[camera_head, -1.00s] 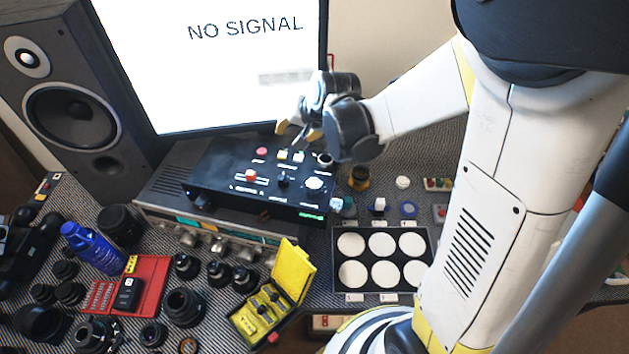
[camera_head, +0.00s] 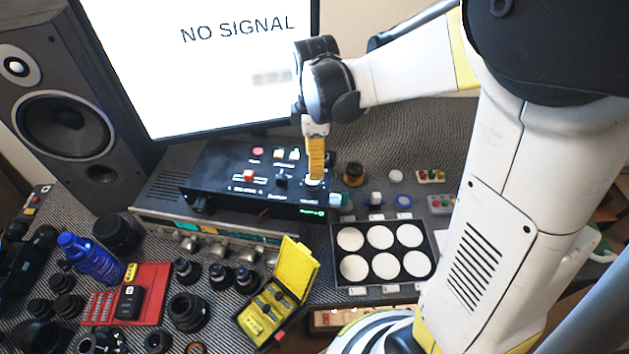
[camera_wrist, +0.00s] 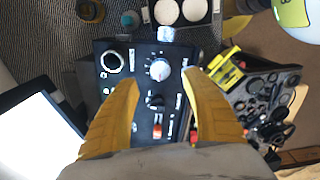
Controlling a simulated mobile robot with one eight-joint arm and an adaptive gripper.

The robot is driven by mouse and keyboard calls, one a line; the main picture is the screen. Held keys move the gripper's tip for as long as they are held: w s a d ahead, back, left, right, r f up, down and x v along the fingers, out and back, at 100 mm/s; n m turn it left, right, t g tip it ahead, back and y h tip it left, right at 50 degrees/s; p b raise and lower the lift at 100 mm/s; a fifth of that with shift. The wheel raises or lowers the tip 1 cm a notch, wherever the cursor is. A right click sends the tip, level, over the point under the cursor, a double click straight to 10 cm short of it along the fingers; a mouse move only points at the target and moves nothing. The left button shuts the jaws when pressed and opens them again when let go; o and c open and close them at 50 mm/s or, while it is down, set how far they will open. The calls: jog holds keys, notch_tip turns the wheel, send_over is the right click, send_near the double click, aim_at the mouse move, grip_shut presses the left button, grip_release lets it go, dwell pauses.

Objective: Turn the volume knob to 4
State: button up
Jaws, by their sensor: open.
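The black control box (camera_head: 225,185) lies on top of a grey amplifier. In the wrist view, a silver-white round knob (camera_wrist: 159,69) with scale marks around it sits on the box; I take it as the volume knob, but its label and setting are too small to read. My gripper (camera_head: 316,178) points down over the right end of the box, and its yellow finger hides most of that knob in the head view. In the wrist view, my gripper (camera_wrist: 160,78) is open and empty, with one yellow finger on each side of the knob. I cannot tell if they touch it.
A black lever (camera_head: 282,180) and a red slider (camera_head: 249,175) stand left of the knob. The monitor (camera_head: 210,60) rises close behind the box. A tray of white discs (camera_head: 333,270) lies to the right. Lenses and a yellow case (camera_head: 303,268) crowd the front.

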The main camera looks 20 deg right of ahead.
aim_at(312, 182)
notch_tip(312, 182, down, 7)
jog(key=shift+f+b, duration=0.15)
jog(key=shift+b, duration=0.8)
jog(key=c, duration=1.2)
